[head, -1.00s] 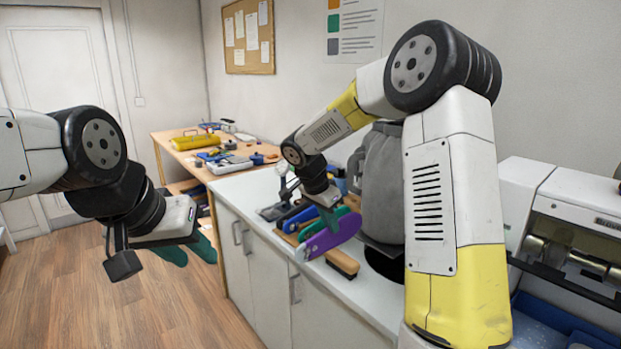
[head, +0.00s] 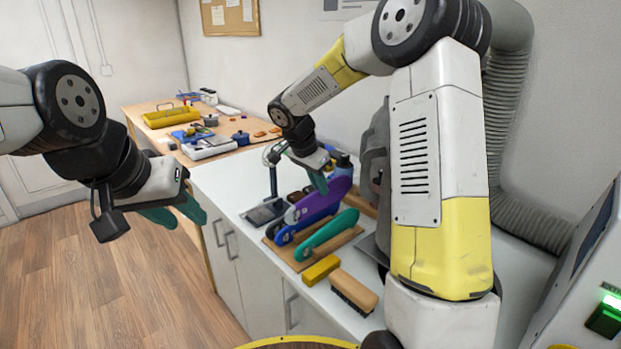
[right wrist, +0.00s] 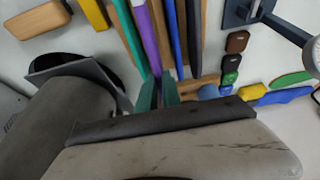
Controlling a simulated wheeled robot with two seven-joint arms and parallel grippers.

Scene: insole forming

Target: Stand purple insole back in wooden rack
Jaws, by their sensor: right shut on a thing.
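My right gripper (head: 321,182) is shut on the purple insole (head: 312,206), holding it upright above the wooden rack (head: 347,238). In the right wrist view the purple insole (right wrist: 147,34) runs between my right fingers (right wrist: 158,94), with a green strip on its left and blue strips on its right. A green insole (head: 328,234) and a blue insole (head: 285,235) stand in the rack. The purple insole's lower edge is overlapped in the head view, and I cannot tell whether it touches the rack. My left gripper (head: 175,214) is open and empty, left of the counter.
A yellow block (head: 320,270) and a wooden brush (head: 354,291) lie in front of the rack. A dark stand (head: 267,211) is left of it. A grey machine (head: 374,165) stands behind on the right. A wooden table (head: 165,125) with tools is farther back.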

